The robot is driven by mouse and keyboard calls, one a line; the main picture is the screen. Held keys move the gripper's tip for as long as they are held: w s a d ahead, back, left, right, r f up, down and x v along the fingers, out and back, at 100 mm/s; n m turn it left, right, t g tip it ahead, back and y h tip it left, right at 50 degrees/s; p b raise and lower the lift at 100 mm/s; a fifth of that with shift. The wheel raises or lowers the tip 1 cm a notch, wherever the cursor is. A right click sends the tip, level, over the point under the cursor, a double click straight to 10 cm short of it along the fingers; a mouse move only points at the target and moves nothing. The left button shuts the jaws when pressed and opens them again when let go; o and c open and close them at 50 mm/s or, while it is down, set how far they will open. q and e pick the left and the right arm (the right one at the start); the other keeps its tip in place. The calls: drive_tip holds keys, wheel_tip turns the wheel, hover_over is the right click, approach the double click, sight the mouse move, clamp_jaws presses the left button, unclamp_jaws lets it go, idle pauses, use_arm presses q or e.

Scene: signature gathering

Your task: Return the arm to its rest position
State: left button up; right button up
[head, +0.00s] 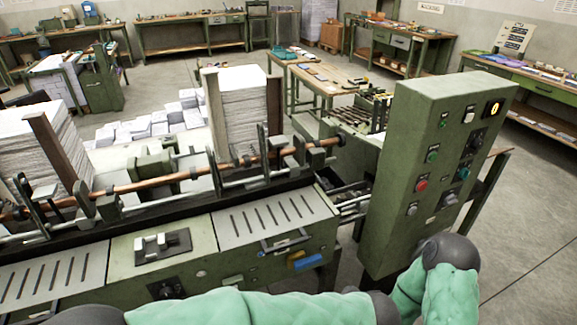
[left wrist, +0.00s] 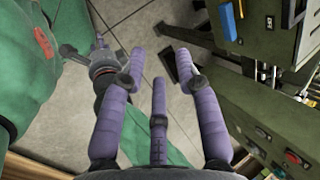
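My left gripper (left wrist: 157,66) shows in the left wrist view with its purple fingers spread apart and nothing between them. It hangs over bare floor, beside the green machine (left wrist: 265,110). Another purple-and-grey gripper, seemingly my right gripper (left wrist: 102,60), shows small at the upper left of that view, beside green cloth. Its finger opening is too unclear to judge. In the head view, green-sleeved parts of my arms cross the bottom edge in front of the machine, and neither gripper shows there.
The machine's green bench (head: 125,240) fills the left front, with rods and paper stacks (head: 238,105). A tall control cabinet (head: 430,165) with buttons stands close at the right, just behind my arm. Open floor (head: 535,215) lies right of it. Worktables (head: 320,75) stand farther back.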

use_arm(q)
drive_tip(key=s+a+f+n+g+h, duration=0.1)
drive_tip(key=a+f+n, duration=0.4)
drive_tip(key=f, duration=0.6)
drive_tip(key=s+a+f+n+g+h, duration=0.2)
drive_tip(key=a+f+n, duration=0.3)
drive_tip(key=f, duration=0.7)
drive_tip(key=s+a+f+n+g+h, duration=0.1)
drive_tip(key=a+f+n+h, duration=0.2)
drive_tip(key=f, duration=0.8)
drive_tip(key=a+n+p, duration=0.1)
drive_tip(key=a+n, duration=0.1)
drive_tip(key=a, duration=0.1)
drive_tip(key=shift+s+a+f+n+g+h, duration=0.3)
drive_tip(key=shift+a+h, duration=0.05)
drive_tip(key=shift+h, duration=0.05)
